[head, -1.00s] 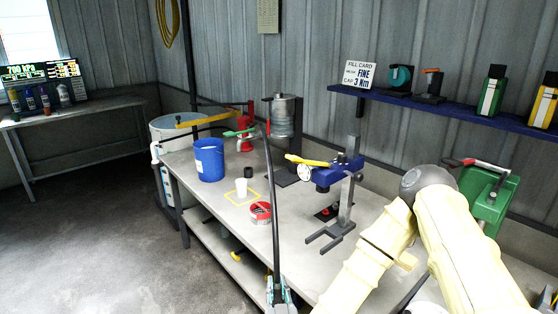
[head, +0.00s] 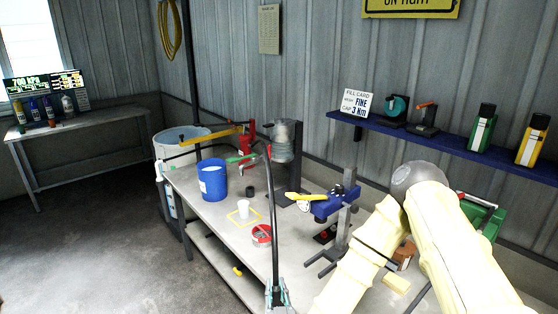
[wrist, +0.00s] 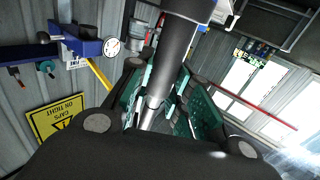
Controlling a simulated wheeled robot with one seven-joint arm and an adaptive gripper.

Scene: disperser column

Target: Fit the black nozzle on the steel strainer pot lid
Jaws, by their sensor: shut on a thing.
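My gripper (head: 277,297) is low at the front edge of the bench in the head view. In the wrist view its green fingers (wrist: 158,108) are closed around the pale metal shaft of the black nozzle (wrist: 173,55). The nozzle's thick black body extends toward the top of that view. In the head view a thin black hose or tube (head: 272,220) rises from my gripper and bends left over the bench. The steel strainer pot (head: 283,145) stands at the back of the bench, apart from my gripper. Its lid's details are too small to tell.
A blue shelf (head: 440,146) runs along the wall. The floor at left is clear.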

